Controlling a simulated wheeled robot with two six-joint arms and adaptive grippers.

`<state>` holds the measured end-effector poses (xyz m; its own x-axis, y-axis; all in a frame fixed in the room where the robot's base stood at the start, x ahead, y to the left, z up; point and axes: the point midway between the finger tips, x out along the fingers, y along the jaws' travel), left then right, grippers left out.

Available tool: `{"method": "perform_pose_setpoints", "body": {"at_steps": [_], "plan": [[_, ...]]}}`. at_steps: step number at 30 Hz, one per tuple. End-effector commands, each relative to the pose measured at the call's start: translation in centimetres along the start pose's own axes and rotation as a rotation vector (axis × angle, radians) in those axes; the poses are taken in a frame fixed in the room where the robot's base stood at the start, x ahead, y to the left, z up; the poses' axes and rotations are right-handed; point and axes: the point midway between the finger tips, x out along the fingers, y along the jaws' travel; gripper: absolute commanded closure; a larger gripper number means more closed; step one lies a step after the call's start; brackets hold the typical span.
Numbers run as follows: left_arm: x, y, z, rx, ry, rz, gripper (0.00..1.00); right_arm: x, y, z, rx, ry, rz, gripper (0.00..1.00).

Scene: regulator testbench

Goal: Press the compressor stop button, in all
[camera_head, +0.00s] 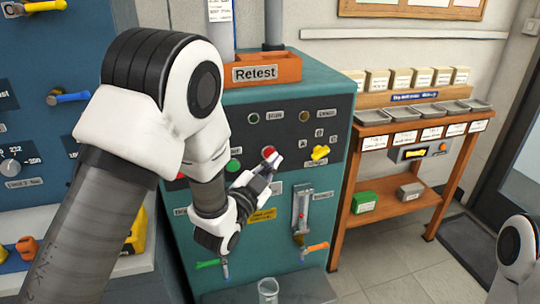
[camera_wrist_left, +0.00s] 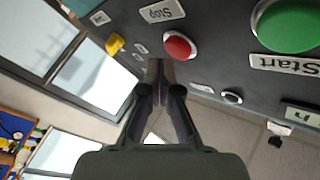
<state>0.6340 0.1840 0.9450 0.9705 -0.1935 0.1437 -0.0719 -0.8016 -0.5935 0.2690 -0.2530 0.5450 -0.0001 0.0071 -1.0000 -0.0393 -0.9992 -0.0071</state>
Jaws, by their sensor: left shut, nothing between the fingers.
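The red stop button (camera_head: 268,152) is on the dark panel of the teal testbench. In the left wrist view the red button (camera_wrist_left: 178,46) sits by a "Stop" label (camera_wrist_left: 162,12). My left gripper (camera_head: 275,162) is shut and empty, its fingertips close to the button at its lower right in the head view. In the left wrist view the shut fingertips (camera_wrist_left: 158,66) appear just beside the button's rim. I cannot tell whether they touch it. My right gripper is out of view.
A green start button (camera_head: 233,166) is left of the red one; it also shows in the left wrist view (camera_wrist_left: 290,24). A yellow knob (camera_head: 320,152) is to the right. An orange "Retest" tray (camera_head: 287,66) is on top. A wooden shelf (camera_head: 400,207) stands at right.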

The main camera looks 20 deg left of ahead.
Motion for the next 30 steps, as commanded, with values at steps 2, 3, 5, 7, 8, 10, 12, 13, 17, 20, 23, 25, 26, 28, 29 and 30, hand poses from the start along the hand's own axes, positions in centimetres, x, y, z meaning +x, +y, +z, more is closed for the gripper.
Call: {"method": "perform_pose_setpoints", "body": {"at_steps": [2,3,5,7,8,10,12,13,17,20,23,25,26,28,29,30], "plan": [[-0.2,0.1,-0.1,0.001,0.0,0.0,1.0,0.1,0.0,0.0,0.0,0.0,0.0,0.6],[-0.2,0.1,-0.1,0.0,0.0,0.0,1.0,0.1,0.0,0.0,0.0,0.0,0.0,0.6],[-0.2,0.1,-0.1,0.0,0.0,-0.001,1.0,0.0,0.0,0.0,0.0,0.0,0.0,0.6],[-0.2,0.1,-0.1,0.0,0.0,0.0,1.0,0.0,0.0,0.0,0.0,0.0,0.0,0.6],[-0.2,0.1,-0.1,0.0,0.0,0.0,1.0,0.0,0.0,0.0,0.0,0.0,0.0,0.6],[-0.2,0.1,-0.1,0.0,0.0,0.0,1.0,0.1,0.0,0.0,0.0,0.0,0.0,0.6],[-0.4,0.3,-0.3,0.001,0.0,0.001,1.0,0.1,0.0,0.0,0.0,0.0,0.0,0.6],[-0.6,0.5,-0.4,0.001,0.001,0.003,1.0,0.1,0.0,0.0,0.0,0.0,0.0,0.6],[-1.5,1.2,-1.0,0.002,0.0,0.004,1.0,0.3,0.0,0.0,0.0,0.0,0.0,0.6],[-2.2,1.7,-1.6,0.002,0.0,0.003,1.0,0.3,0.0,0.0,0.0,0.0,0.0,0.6],[-2.9,2.2,-2.1,0.001,0.001,0.003,1.0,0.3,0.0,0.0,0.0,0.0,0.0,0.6],[-3.3,2.5,-2.4,0.002,0.0,0.002,1.0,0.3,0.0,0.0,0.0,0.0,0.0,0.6],[-3.5,2.6,-2.5,0.001,0.0,0.002,1.0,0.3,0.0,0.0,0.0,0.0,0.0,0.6],[-3.7,2.7,-2.6,0.001,0.0,0.002,1.0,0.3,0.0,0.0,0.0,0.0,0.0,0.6],[-3.7,2.7,-2.7,0.001,0.0,0.001,1.0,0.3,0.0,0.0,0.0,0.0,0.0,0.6],[-3.7,2.7,-2.7,0.0,0.0,0.001,1.0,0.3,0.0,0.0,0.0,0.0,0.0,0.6]]}}
